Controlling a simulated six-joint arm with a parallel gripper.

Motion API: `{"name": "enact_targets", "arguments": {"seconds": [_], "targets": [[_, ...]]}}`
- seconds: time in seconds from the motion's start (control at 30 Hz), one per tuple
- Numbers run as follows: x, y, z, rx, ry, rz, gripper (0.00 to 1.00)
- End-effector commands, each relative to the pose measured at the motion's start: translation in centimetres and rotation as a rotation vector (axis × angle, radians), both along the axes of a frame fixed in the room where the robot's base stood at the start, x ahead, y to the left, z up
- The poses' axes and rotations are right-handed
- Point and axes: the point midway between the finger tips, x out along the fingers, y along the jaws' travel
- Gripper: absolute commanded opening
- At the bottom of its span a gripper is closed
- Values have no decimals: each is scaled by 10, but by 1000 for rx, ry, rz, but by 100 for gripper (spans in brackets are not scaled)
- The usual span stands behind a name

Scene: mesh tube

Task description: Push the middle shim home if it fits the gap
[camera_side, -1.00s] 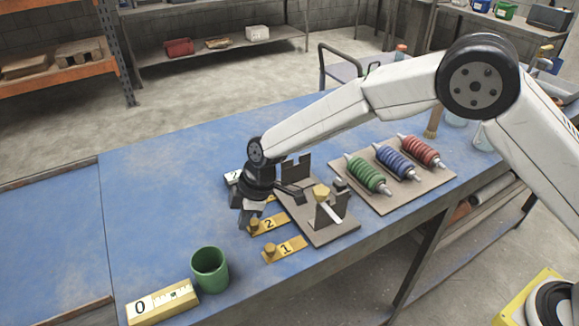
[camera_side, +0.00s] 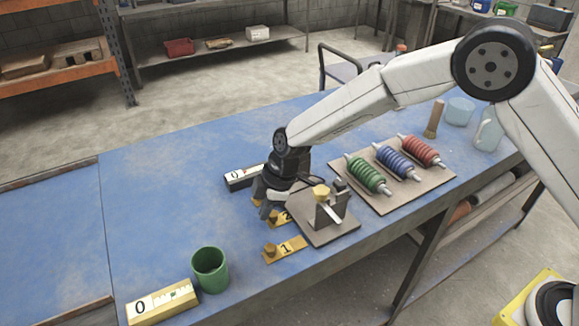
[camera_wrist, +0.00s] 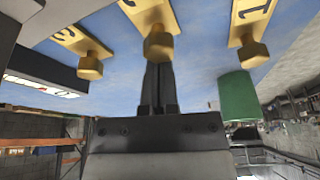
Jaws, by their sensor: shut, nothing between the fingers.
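The middle shim, a yellow plate marked 2 (camera_side: 286,217) with a knob, lies flat with its far end toward the grey fixture (camera_side: 322,239). It also shows in the wrist view (camera_wrist: 150,10). My gripper (camera_side: 268,210) is shut and empty, low behind the middle shim's knob. In the wrist view its fingertips (camera_wrist: 158,68) are at that knob, apparently touching. The shim's front end and the gap are hidden by my gripper and the fixture, so I cannot tell how far it is in. Shim 1 (camera_side: 288,249) and shim 3 (camera_wrist: 72,37) lie on either side.
A green cup (camera_side: 210,270) and a yellow block marked 0 (camera_side: 162,303) stand at the front left. A black-and-white block (camera_side: 243,177) lies behind my gripper. A board with green, blue and red ribbed parts (camera_side: 400,190) is to the right. The left blue tabletop is clear.

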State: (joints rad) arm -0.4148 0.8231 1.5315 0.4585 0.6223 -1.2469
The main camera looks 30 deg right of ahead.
Motion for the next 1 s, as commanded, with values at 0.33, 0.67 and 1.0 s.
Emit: {"name": "enact_targets", "arguments": {"seconds": [0.33,0.67,1.0], "targets": [[7,26,-1,0,-1,3,0],[9,31,21,2,-5,0,0],[5,16,67,3,-6,-1,0]]}}
